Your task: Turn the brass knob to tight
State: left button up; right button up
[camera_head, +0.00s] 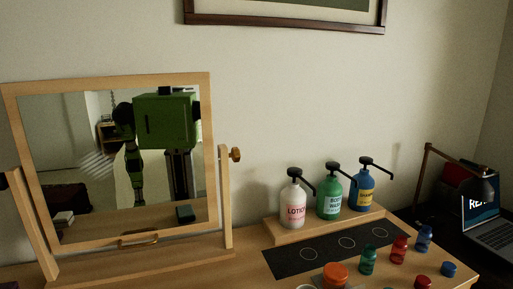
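A tilting mirror (110,150) in a pale wooden frame stands on the left, held between two wooden posts. A small round brownish-brass knob (236,154) sits on the outer side of the right post (226,200), near its top. A dark knob (4,181) shows partly at the left post, cut by the picture edge. How tight the knob is cannot be told. Neither of my grippers is directly in view; the mirror reflects my green body.
Lotion (293,207), body wash (329,199) and shampoo (364,190) pump bottles stand on a wooden riser (290,236). In front lie a black mat (300,262), small bottles (399,250) and an orange lid (335,275). A laptop (485,215) is at right. Open air surrounds the right knob.

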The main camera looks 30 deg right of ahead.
aim_at(235, 154)
jog(key=k+l, duration=0.1)
jog(key=l, duration=0.55)
jog(key=k+l, duration=0.1)
jog(key=l, duration=1.2)
jog(key=k+l+z, duration=0.1)
jog(key=l, duration=0.3)
jog(key=k+l+z, duration=0.1)
jog(key=l, duration=0.35)
jog(key=k+l+z, duration=0.15)
jog(key=l, duration=0.25)
